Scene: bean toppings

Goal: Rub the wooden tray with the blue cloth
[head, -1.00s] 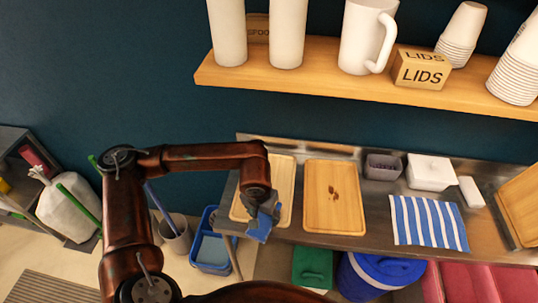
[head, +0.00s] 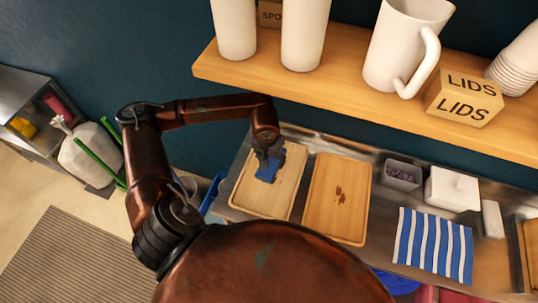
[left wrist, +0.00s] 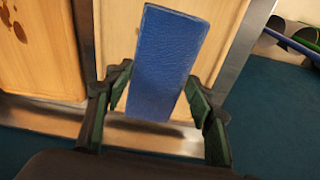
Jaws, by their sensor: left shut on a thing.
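My left gripper (head: 268,152) is shut on the blue cloth (head: 266,173), a small flat piece. The cloth is over the upper part of the left wooden tray (head: 255,205); I cannot tell whether it touches the surface. A second wooden tray (head: 335,215) lies just to the right, with brown spots (head: 338,193) on it. In the left wrist view the cloth (left wrist: 168,65) stands out between the two fingers (left wrist: 157,90), with the bare tray (left wrist: 225,15) behind it and the spotted tray (left wrist: 45,55) at the left. My right gripper is not in view.
On the metal counter to the right are a striped blue-and-white towel (head: 433,245), a grey container (head: 403,174) and a white lidded box (head: 451,188). A wooden shelf (head: 350,102) with white cups and a LIDS box (head: 464,97) overhangs the back.

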